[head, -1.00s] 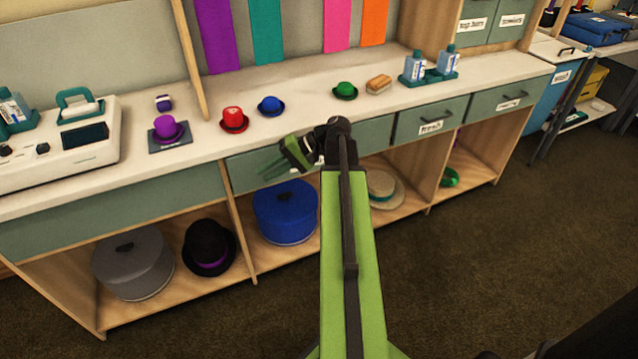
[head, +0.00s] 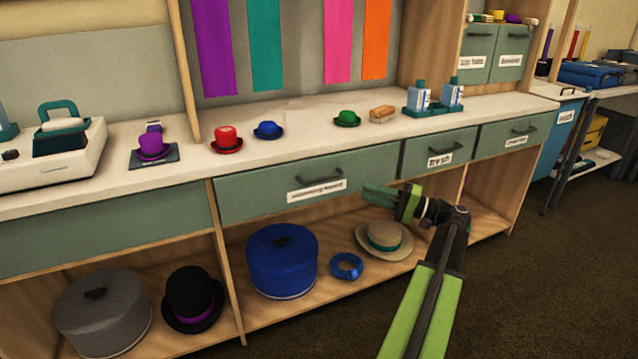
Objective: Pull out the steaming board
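The steaming board front (head: 370,173) is a wide grey-green panel under the counter, flush with the fronts beside it. It has a dark bar handle (head: 319,179) and a white label (head: 316,191) that seems to read "steaming board". My gripper (head: 368,195) is in front of the cabinet, to the right of the handle and slightly lower in the picture. Its green fingers point left, look apart, and hold nothing. It does not appear to touch the handle.
Small hats, including a red one (head: 227,139) and a green one (head: 347,118), stand on the counter (head: 300,148). Drawers sit right; the carpet in front is clear.

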